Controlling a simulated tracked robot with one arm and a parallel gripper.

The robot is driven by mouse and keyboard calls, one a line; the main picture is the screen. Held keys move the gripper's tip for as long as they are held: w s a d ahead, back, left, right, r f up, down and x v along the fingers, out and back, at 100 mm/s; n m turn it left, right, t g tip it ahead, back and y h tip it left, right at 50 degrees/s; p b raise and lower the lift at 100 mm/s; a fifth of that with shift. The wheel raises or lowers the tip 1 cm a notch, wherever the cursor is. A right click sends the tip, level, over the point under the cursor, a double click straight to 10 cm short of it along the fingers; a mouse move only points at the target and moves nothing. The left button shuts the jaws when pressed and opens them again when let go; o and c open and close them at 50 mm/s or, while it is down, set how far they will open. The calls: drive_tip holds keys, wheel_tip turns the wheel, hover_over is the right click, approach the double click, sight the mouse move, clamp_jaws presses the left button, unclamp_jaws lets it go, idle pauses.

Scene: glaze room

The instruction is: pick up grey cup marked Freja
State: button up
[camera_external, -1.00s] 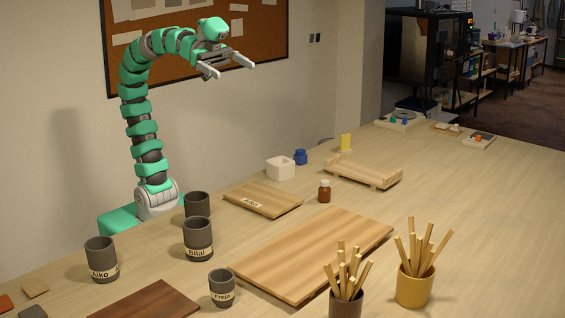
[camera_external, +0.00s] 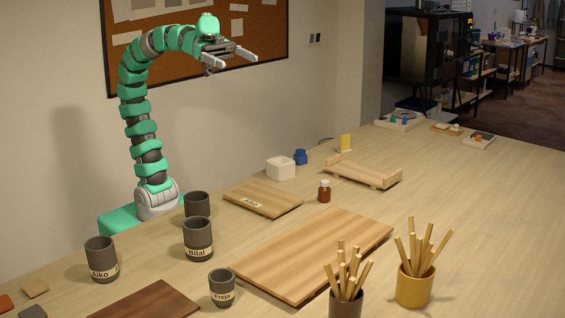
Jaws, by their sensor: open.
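The grey cup marked Freja (camera_external: 222,284) stands upright at the front of the table, smaller than the other grey cups. A cup marked Bilal (camera_external: 198,236) stands behind it, and a cup marked Aiko (camera_external: 101,260) stands to the left. Another grey cup (camera_external: 197,204) stands behind Bilal; no label shows on it. My gripper (camera_external: 230,58) is open and empty. It is high above the table, in front of the cork board and far from the Freja cup.
A large wooden board (camera_external: 318,252) lies right of the Freja cup and a dark board (camera_external: 148,301) lies to its front left. Tall sticks stand in a dark pot (camera_external: 345,304) and a yellow pot (camera_external: 415,290). A small board (camera_external: 265,200) lies farther back.

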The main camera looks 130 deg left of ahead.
idle(0.4)
drive_tip(key=c, duration=0.5)
